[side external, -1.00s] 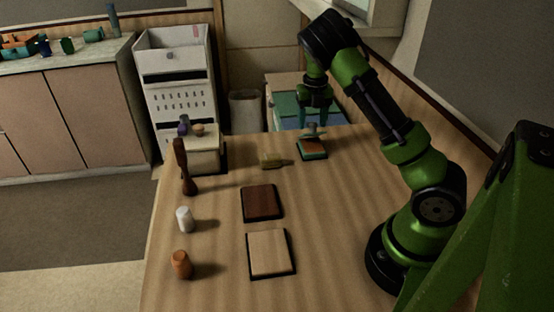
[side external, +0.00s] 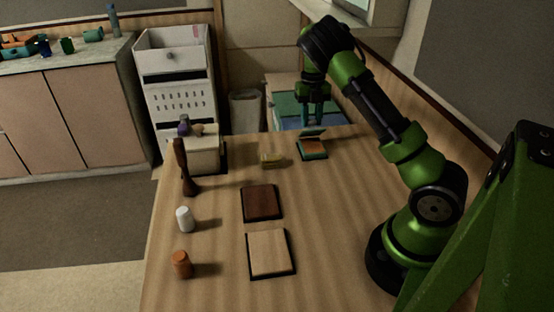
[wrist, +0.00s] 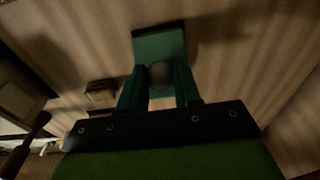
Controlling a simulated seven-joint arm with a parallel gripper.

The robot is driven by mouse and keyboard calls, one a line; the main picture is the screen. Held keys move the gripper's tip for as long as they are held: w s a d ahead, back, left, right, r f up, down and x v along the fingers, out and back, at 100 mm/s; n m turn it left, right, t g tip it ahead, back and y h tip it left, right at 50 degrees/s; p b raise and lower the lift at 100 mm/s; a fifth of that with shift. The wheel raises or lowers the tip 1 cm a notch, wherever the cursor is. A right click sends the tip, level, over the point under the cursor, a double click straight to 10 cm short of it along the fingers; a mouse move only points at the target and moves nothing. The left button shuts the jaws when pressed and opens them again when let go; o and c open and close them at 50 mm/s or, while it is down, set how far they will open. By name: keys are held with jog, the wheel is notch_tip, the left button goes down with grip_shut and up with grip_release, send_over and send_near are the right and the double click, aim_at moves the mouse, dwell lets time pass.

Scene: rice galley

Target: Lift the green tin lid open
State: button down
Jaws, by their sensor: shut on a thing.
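My gripper (side external: 312,124) points down at the lid from above. In the wrist view, my gripper (wrist: 159,84) has a finger on each side of a dark round knob (wrist: 161,73) and is shut on it. A green panel (wrist: 158,44) lies beyond the knob. The contact itself is small and dim.
A yellowish block (side external: 271,160) lies left of the tin. Nearer are a dark board (side external: 262,202) and a pale board (side external: 270,252). A dark mill (side external: 183,170), a white cylinder (side external: 184,219) and an orange cylinder (side external: 181,264) stand along the left. The table right of the boards is clear.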

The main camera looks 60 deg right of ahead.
jog(key=shift+w+d+g+y, duration=1.25)
jog(key=shift+d+g+y, duration=0.05)
jog(key=shift+g+y, duration=0.4)
jog(key=c, duration=0.8)
grip_release()
jog(key=s+a+r, duration=0.1)
jog(key=s+a, duration=0.2)
jog(key=s, duration=0.1)
jog(key=s+a+r, duration=0.2)
jog(key=s+a, duration=0.1)
jog(key=s, duration=0.1)
jog(key=s+a+r, duration=0.2)
jog(key=s+a, duration=0.1)
jog(key=s, duration=0.2)
jog(key=shift+s, duration=0.1)
